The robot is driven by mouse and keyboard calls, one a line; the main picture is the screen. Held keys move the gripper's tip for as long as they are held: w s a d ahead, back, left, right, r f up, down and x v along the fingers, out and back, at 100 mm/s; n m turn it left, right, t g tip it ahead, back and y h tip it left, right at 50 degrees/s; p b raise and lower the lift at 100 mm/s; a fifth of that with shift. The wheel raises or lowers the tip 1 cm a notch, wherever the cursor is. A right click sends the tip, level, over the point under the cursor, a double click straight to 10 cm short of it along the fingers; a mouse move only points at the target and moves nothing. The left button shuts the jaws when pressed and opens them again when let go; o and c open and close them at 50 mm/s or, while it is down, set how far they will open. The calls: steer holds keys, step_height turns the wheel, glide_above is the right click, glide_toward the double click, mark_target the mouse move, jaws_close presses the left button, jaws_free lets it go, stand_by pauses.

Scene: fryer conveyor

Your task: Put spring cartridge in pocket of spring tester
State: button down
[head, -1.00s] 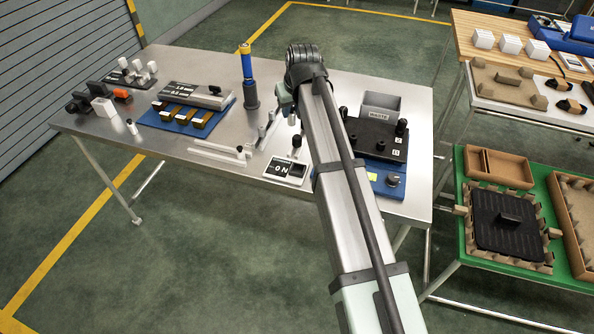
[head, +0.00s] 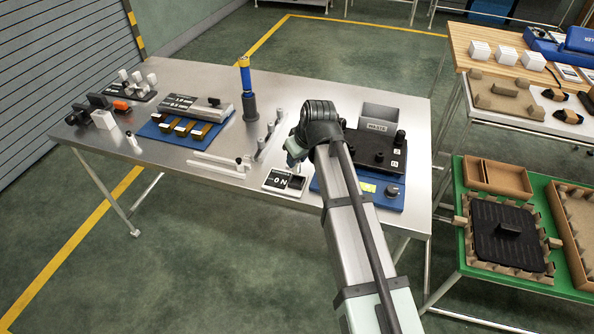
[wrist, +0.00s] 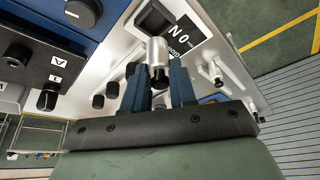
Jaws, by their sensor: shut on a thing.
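The spring tester (head: 275,181) is a small plate with a black display reading "0 N", at the table's front edge. Its display shows in the wrist view (wrist: 190,28), beside a dark square pocket (wrist: 153,20). My gripper (wrist: 157,75) is shut on the spring cartridge (wrist: 157,50), a silver cylinder with a black knob towards my palm. The cartridge's silver end points to the pocket and lies close to it. I cannot tell whether it touches or enters.
A blue-based unit with a black knobbed block (head: 375,148) stands close to the right of my arm. A grey waste bin (head: 379,117) is behind it. A row of silver posts (head: 268,140) and a white rail (head: 222,167) lie to the left.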

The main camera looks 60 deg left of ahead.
mark_target(299, 166)
steer(key=shift+f, duration=2.45)
steer(key=c, duration=0.9)
jaws_free()
steer(key=shift+f, duration=0.1)
steer(key=v, duration=1.2)
